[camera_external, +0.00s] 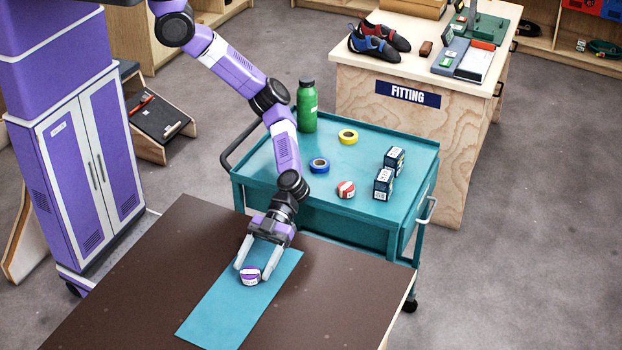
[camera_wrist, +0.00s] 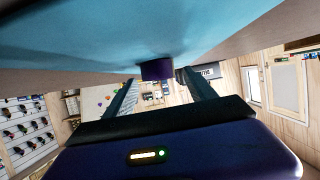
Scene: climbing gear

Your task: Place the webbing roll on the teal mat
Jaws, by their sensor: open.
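The webbing roll (camera_external: 250,276), purple with a white label, sits on the teal mat (camera_external: 222,307) near its far end. My gripper (camera_external: 254,270) is open and low over the mat, with one finger on each side of the roll. Small gaps seem to show between the fingers and the roll, but I cannot tell whether either touches. In the wrist view the roll (camera_wrist: 157,69) is a dark purple shape against the teal mat (camera_wrist: 75,30), between my fingers (camera_wrist: 158,88).
The dark brown table (camera_external: 130,290) is otherwise clear. Behind it a teal cart (camera_external: 270,170) holds a green bottle (camera_external: 307,108), a yellow roll (camera_external: 348,136), a blue roll (camera_external: 319,165), a red-and-white roll (camera_external: 346,189) and two dark boxes (camera_external: 384,183).

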